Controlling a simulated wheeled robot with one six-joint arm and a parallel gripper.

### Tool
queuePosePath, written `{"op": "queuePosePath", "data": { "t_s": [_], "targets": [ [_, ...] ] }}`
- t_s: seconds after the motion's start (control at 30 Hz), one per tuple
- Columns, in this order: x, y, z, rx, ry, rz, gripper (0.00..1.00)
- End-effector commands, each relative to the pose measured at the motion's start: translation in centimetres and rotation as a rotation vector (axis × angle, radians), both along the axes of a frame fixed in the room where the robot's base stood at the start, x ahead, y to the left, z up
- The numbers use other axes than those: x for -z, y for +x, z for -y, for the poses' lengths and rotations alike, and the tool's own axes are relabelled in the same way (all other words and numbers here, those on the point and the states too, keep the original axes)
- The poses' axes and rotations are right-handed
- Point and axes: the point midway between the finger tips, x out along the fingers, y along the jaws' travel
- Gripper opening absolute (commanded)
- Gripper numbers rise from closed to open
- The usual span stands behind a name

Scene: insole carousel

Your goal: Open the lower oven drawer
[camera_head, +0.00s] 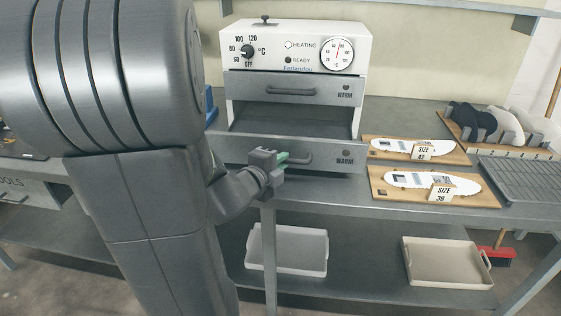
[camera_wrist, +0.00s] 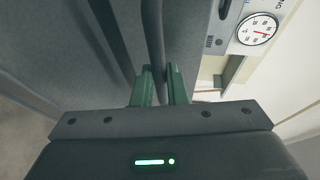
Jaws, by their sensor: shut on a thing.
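The white oven (camera_head: 278,45) stands on the grey bench with two grey drawers. The upper drawer (camera_head: 245,87) is shut. The lower drawer (camera_head: 332,157) is pulled out towards me, and a dark gap shows behind its front. My gripper (camera_head: 283,159) is at the lower drawer's handle (camera_head: 303,160), its green fingers around the bar. In the wrist view my gripper (camera_wrist: 161,85) has one finger on each side of the handle (camera_wrist: 155,45). Part of the handle is hidden by the gripper.
Right of the drawer lie two wooden boards with insoles, labelled size 42 (camera_head: 375,153) and size 38 (camera_head: 385,196). A grey rack (camera_head: 525,177) is farther right. Two trays (camera_head: 287,250) (camera_head: 445,262) sit on the lower shelf. My arm covers much of the left.

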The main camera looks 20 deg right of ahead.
Motion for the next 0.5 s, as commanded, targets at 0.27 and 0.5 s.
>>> {"op": "queuePosePath", "data": {
  "t_s": [0.27, 0.5],
  "targets": [
    [0.04, 0.01, 0.02, 0.0, 0.001, -0.001, 0.34],
    [-0.05, -0.05, -0.12, -0.001, 0.0, 0.0, 0.34]
  ]
}}
